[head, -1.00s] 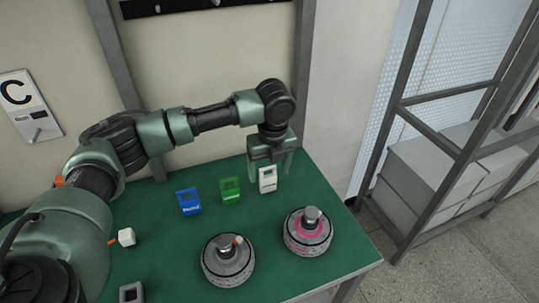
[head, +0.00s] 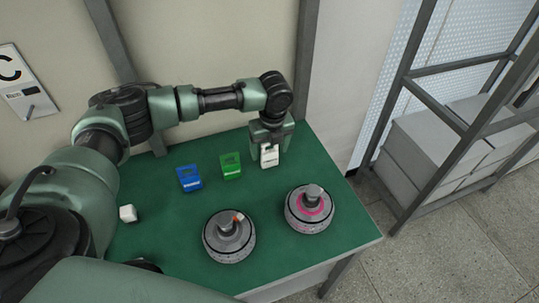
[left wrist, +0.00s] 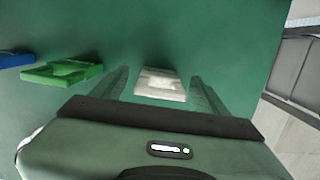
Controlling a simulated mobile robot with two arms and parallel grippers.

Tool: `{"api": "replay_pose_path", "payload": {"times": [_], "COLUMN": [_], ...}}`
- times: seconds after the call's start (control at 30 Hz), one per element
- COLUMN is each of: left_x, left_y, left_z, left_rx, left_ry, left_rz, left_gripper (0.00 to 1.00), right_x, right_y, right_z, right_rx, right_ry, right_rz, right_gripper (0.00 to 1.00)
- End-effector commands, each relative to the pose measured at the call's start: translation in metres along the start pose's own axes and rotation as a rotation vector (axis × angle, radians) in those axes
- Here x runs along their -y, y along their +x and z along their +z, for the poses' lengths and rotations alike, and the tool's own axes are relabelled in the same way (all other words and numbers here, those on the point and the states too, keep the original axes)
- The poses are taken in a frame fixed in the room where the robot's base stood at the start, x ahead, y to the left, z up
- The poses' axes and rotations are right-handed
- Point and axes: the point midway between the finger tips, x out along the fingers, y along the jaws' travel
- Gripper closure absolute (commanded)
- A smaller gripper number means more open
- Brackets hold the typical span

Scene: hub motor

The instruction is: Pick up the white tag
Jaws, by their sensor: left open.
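The white tag (head: 269,156) stands on the green table at the far right of a row of three tags. My left gripper (head: 270,150) is over it, pointing down, with its fingers on either side of the tag. In the left wrist view the white tag (left wrist: 160,84) shows between the two open fingers (left wrist: 160,88), with a gap on each side. The jaws are open and not closed on it. My right gripper is not in view.
A green tag (head: 231,166) and a blue tag (head: 189,178) stand to the left of the white one. Two round hub motors, one grey (head: 229,236) and one with a pink ring (head: 309,209), sit nearer the front. A white cube (head: 128,213) lies at left.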

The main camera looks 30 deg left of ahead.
Motion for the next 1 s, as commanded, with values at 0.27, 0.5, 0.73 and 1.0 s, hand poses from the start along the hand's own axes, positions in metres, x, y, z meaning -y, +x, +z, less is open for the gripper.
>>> {"api": "replay_pose_path", "payload": {"times": [0.27,0.5,0.73,1.0], "left_x": [0.000,0.000,0.000,0.001], "left_y": [0.000,-0.001,-0.005,-0.038], "left_z": [0.000,0.000,0.001,0.006], "left_rx": [0.000,0.000,0.000,0.002], "left_ry": [0.001,0.000,0.000,0.000], "left_rz": [0.000,0.000,-0.001,-0.004], "left_gripper": [0.59,0.92,0.92,0.92], "right_x": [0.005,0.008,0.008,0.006], "right_y": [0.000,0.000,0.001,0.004], "right_z": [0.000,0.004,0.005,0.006], "right_rx": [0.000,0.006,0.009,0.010], "right_ry": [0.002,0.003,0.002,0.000], "right_rz": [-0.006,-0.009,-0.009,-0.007], "right_gripper": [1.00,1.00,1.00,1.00]}}
